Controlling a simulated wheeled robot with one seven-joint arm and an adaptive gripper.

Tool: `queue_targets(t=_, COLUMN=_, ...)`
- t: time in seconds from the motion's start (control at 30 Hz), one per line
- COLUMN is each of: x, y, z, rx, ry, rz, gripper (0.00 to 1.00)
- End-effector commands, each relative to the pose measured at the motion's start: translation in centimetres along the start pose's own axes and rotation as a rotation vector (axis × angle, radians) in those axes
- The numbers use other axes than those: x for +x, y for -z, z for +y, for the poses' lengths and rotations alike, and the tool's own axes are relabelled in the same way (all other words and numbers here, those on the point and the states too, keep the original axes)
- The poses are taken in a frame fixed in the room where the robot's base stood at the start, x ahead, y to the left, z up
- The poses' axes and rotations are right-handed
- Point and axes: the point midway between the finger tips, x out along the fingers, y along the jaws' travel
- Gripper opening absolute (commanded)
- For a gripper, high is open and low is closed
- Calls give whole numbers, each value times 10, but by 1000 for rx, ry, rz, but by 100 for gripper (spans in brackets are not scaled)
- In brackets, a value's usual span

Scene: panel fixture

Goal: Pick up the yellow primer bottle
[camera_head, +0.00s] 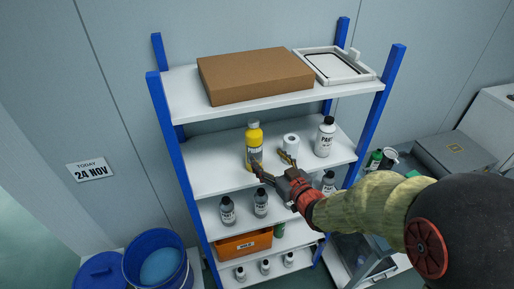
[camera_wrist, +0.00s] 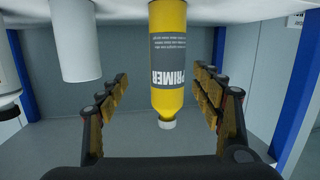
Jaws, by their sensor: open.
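The yellow primer bottle (camera_head: 254,148) stands upright on the second shelf from the top, left of the middle. Its cap is pale and its label grey. In the wrist view, which is upside down, the bottle (camera_wrist: 167,60) reads "PRIMER" and appears between my gripper's two fingers. My gripper (camera_head: 272,164) is open in front of the shelf, with its left finger near the bottle's lower part. In the wrist view my gripper (camera_wrist: 164,108) shows a gap on both sides of the bottle. I cannot tell how far the fingers reach along its depth.
A white roll (camera_head: 291,142) stands close right of the bottle, and a white paint bottle (camera_head: 325,137) stands further right. The top shelf above holds a cardboard box (camera_head: 255,75) and a tray (camera_head: 337,66). Blue posts (camera_head: 172,150) flank the shelves. Grey bottles (camera_head: 227,211) stand below.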

Motion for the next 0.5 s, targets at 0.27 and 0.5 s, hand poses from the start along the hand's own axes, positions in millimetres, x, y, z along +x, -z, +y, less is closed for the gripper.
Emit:
queue_targets(t=0.27, x=0, y=50, z=-14, rx=21, ry=55, rz=178, gripper=66)
queue_targets(t=0.5, x=22, y=55, z=-14, rx=25, ry=55, rz=178, gripper=66)
